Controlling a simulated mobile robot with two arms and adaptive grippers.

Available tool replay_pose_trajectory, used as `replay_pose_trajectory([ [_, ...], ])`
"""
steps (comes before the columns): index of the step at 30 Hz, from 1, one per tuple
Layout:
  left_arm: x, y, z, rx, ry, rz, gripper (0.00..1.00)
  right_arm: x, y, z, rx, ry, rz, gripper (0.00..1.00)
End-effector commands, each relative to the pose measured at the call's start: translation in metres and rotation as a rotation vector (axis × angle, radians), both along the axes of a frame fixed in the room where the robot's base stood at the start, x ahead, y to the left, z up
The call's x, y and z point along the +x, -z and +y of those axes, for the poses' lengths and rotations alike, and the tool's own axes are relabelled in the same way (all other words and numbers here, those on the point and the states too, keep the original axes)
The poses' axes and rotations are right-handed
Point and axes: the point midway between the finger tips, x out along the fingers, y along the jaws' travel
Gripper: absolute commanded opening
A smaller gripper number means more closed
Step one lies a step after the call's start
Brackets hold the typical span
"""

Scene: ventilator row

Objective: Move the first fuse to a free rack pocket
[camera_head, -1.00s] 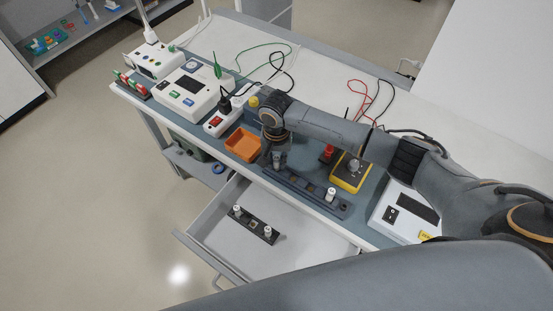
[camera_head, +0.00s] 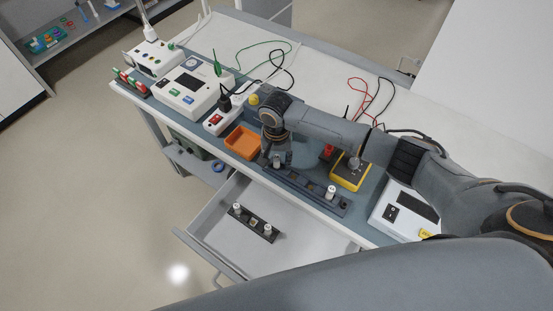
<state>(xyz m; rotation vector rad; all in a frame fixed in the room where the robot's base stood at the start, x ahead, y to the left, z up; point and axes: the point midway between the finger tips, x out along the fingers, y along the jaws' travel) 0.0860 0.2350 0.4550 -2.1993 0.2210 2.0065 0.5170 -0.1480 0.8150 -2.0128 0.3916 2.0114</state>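My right gripper (camera_head: 278,162) is above the left end of the dark rack (camera_head: 312,194) on the bench. Its fingers stand apart, with a small pale fuse (camera_head: 277,164) between them at the rack's left end; how deep it sits is hard to tell. Another white fuse (camera_head: 331,192) stands upright near the rack's right end. The rack pockets between them look empty. In the open drawer, a dark holder (camera_head: 253,222) carries two white fuses, one at its left end (camera_head: 238,208) and one at its right end (camera_head: 267,230). My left gripper is not in view.
An orange bin (camera_head: 242,143) sits left of the gripper. The open drawer (camera_head: 290,262) juts out below the bench. Cables lie behind.

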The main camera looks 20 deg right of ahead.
Motion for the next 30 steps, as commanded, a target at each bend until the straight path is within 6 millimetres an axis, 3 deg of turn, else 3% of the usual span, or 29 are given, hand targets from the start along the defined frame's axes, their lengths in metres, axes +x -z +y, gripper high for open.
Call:
replay_pose_trajectory([
  [7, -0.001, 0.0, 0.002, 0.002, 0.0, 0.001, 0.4, 0.0, -0.001, 0.0, 0.0, 0.0, 0.0, 0.46],
  [11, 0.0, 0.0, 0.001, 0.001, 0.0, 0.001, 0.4, 0.001, -0.012, 0.0, 0.001, 0.0, -0.001, 0.46],
  [24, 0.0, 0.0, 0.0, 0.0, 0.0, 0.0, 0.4, 0.001, -0.099, 0.0, 0.001, -0.001, -0.003, 0.46],
  [30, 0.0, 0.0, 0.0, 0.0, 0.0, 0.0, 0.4, 0.0, -0.117, 0.0, 0.0, 0.0, 0.0, 0.46],
])
